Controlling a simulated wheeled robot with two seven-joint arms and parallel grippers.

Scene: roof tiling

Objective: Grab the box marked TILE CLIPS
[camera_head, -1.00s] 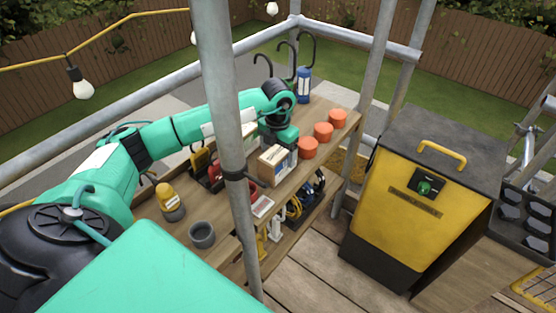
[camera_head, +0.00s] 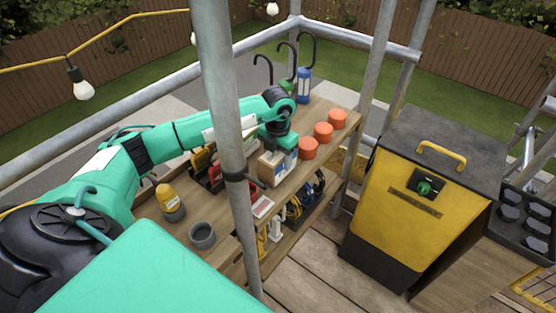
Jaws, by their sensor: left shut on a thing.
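My left arm reaches in from the left, behind the pole, and my left gripper (camera_head: 278,153) points down at the box from above. The gripper is shut on the box. Its fingers are small and partly hidden against the box top. The box appears to be still at bench level. My right gripper is not in view.
Several orange round pots (camera_head: 323,132) line the bench to the right of the box. The vertical scaffold pole (camera_head: 228,130) stands close at its left. A yellow cabinet (camera_head: 415,215) is at right.

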